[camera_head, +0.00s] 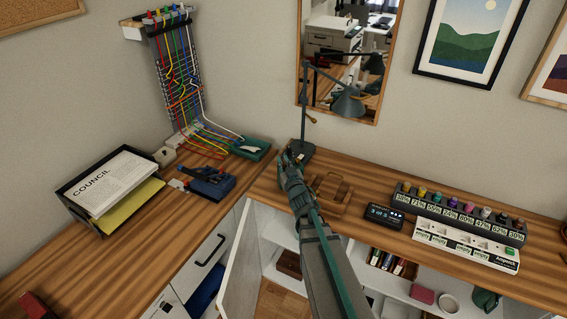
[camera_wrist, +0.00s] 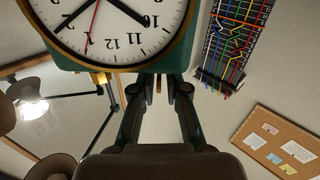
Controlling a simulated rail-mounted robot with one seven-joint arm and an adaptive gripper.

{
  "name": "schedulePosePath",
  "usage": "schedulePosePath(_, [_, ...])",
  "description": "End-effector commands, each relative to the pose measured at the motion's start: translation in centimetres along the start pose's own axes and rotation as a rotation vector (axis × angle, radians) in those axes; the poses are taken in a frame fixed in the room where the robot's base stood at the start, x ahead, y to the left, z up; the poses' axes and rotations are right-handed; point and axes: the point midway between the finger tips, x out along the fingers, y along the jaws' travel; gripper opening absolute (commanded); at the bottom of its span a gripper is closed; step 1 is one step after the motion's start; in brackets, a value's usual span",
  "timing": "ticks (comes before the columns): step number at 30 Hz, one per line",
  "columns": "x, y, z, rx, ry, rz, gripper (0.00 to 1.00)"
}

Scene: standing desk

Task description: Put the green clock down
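The green clock (camera_wrist: 118,58) has a white face with black numerals and a gold rim. It fills the upper left of the wrist view, cut off by the frame edge, with its 12 toward my gripper. My gripper (camera_wrist: 160,84) has its two fingers close together at the clock's green top edge, with a small brass-coloured part between them. It appears shut on that part. In the head view my gripper (camera_head: 291,158) is above the desk corner, near the lamp base. I cannot make out the clock there; my arm seems to hide it.
A dark desk lamp (camera_head: 347,102) stands behind my gripper. A wooden tray (camera_head: 332,195) and a small display (camera_head: 384,215) lie to the right. A row of coloured pots (camera_head: 460,212) stands farther right. A paper tray (camera_head: 108,188) and a blue tool (camera_head: 208,181) are on the left.

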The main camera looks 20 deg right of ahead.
Motion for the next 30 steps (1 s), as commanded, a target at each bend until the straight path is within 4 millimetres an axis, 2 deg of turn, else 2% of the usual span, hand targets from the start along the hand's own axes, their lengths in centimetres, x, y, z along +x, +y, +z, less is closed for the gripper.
schedulePosePath(1, [0.0,0.0,0.0,0.0,0.0,0.0,0.26])
schedulePosePath(2, [0.0,0.0,0.0,0.0,0.0,0.0,0.31])
schedulePosePath(14, [0.0,0.0,-0.5,0.0,0.0,0.0,0.31])
schedulePosePath(20, [-2.7,0.0,-0.2,0.0,0.0,0.001,0.31])
schedulePosePath(26, [-7.0,0.0,-0.3,0.0,-0.001,0.001,0.31])
schedulePosePath(27, [-6.5,0.1,-0.9,0.002,-0.004,-0.001,0.31])
schedulePosePath(30, [-6.9,0.0,-0.9,0.003,-0.005,-0.004,0.31])
